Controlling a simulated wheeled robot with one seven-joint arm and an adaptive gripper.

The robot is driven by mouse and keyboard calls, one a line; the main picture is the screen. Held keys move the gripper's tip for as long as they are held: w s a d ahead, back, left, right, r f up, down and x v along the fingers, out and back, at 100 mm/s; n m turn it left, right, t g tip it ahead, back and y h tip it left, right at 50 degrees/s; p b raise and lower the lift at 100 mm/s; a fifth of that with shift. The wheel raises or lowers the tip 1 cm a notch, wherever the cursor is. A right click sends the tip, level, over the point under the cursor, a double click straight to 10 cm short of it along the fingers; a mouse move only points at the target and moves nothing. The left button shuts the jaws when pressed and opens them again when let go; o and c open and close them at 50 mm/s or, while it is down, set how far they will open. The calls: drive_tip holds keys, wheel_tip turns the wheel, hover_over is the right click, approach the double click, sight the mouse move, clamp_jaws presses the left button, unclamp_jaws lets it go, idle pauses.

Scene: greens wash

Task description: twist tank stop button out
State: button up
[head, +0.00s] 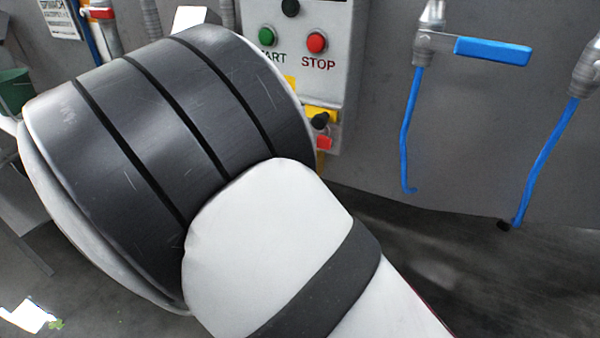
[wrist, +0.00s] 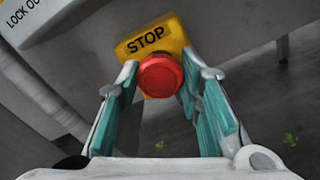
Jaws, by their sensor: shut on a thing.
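The red mushroom-shaped stop button (wrist: 160,78) sits on a yellow plate marked STOP (wrist: 146,40) in the wrist view. My gripper (wrist: 159,70) has its two teal-padded fingers at either side of the button's red head, shut on it. The plate shows just beyond the button. In the head view my arm fills the left and middle, and my gripper and this button are hidden behind it.
In the head view a grey control box (head: 345,60) carries a green START button (head: 266,37) and a red STOP button (head: 317,42). To the right, a blue-handled valve (head: 493,50) and blue hoses (head: 545,150) hang on the wall. The floor at lower right is clear.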

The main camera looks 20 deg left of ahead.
idle(0.5)
drive_tip(key=o, duration=1.2)
drive_tip(key=s, duration=0.8)
drive_tip(key=s+a, duration=0.1)
drive_tip(key=s, duration=0.3)
